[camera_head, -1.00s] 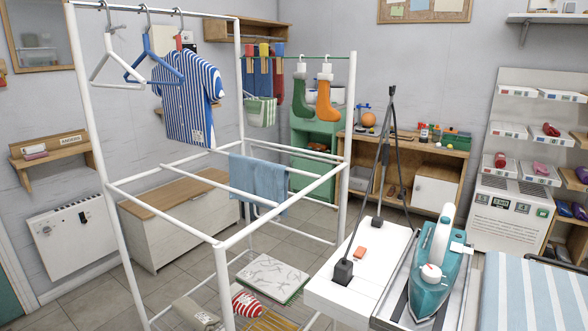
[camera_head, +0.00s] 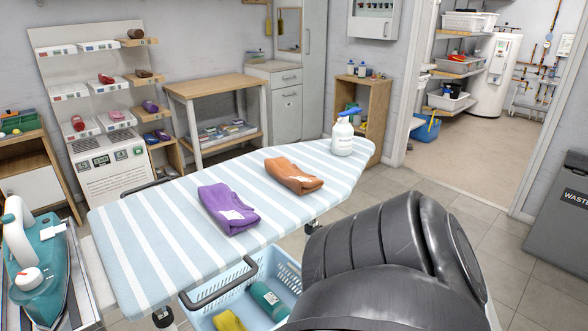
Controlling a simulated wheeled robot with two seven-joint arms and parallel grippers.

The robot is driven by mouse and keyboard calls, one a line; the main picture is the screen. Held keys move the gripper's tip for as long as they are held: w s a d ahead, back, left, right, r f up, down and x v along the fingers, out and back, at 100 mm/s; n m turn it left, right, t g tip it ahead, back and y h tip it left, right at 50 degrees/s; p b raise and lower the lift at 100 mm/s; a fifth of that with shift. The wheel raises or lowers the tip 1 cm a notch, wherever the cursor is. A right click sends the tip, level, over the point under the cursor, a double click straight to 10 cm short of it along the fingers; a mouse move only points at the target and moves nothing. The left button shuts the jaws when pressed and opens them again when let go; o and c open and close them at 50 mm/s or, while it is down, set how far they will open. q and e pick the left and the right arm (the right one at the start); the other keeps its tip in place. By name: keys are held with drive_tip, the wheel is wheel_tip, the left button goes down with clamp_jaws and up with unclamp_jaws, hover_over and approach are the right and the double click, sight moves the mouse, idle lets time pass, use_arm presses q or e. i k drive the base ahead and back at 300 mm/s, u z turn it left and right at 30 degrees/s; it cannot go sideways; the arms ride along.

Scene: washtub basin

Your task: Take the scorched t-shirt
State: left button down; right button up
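Two folded garments with pale labels lie on the blue-and-white striped ironing board (camera_head: 140,238). One is a purple folded garment (camera_head: 213,200), near the middle of the board. The other is an orange-brown folded garment (camera_head: 291,177), farther right and apart from the purple one. The labels are too small to read, and I cannot tell from this view whether either is the scorched t-shirt. Neither of my grippers is in view. A dark arm link of mine fills the lower right and hides part of the basket and floor.
A white spray bottle (camera_head: 342,139) with a blue top stands at the board's far right end. A light-blue basket (camera_head: 203,317) with items sits below the board. A teal iron (camera_head: 45,258) stands at left. A grey waste bin (camera_head: 560,222) is at right, near an open doorway.

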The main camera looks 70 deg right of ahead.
sight(288, 174)
drive_tip(key=z, duration=3.65)
drive_tip(key=i, duration=0.8)
drive_tip(key=u, duration=2.9)
